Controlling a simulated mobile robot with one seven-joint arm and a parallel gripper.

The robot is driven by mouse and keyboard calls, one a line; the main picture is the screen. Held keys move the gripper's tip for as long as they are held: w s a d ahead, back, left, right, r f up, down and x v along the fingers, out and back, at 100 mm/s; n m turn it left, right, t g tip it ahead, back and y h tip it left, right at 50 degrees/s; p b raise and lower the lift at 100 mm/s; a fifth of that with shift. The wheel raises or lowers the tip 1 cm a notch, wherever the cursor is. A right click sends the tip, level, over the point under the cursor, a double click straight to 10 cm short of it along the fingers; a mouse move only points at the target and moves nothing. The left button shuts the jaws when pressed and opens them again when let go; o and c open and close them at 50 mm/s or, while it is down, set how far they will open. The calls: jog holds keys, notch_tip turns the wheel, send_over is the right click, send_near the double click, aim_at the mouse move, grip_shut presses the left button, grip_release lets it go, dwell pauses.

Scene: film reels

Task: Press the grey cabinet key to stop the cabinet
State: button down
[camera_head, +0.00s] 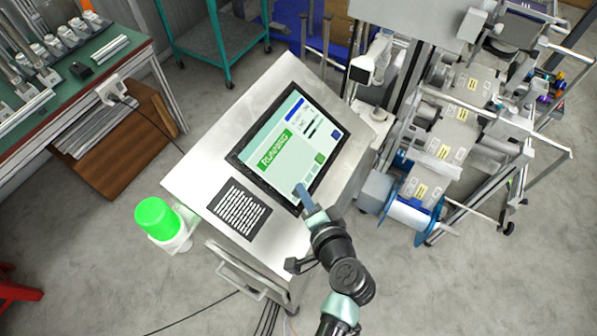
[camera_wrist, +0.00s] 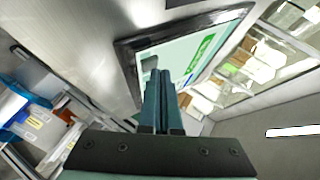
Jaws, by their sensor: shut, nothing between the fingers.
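The steel cabinet (camera_head: 205,160) has a sloped top with a black-framed touchscreen (camera_head: 270,170), which shows a green RUNNING label (camera_head: 275,148). The screen also shows in the wrist view (camera_wrist: 185,50). My gripper (camera_head: 301,189) is shut and empty, its fingertips over the lower edge of the screen. In the wrist view my fingers (camera_wrist: 162,80) point at the screen. A small grey patch (camera_wrist: 150,62) lies just beyond the fingertips there; it may be the grey key. I cannot tell whether the fingertips touch the screen. In the head view my fingers hide that part.
A lit green lamp (camera_head: 157,219) stands at the cabinet's left side. A black text plate (camera_head: 239,209) lies beside the screen. A metal handle (camera_head: 240,275) sticks out at the front. A reel machine (camera_head: 450,130) stands close on the right. A green workbench (camera_head: 60,75) is far left.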

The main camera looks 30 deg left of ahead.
jog(key=shift+a+f, duration=0.2)
jog(key=shift+f, duration=0.15)
dwell(0.3)
jog(key=shift+r, duration=0.15)
jog(key=shift+d+r+p, duration=0.35)
jog(key=shift+d+r, duration=0.05)
jog(key=shift+r, duration=0.25)
jog(key=shift+s+d+r+p, duration=0.1)
jog(key=shift+d+r+p, duration=0.4)
jog(key=shift+r, duration=0.2)
jog(key=shift+w+d+r+p, duration=0.1)
jog(key=shift+d+r+p, duration=0.25)
jog(key=shift+r+p, duration=0.3)
jog(key=shift+s+d+r+p, duration=0.1)
jog(key=shift+d+r+p, duration=0.35)
jog(key=shift+r, duration=0.35)
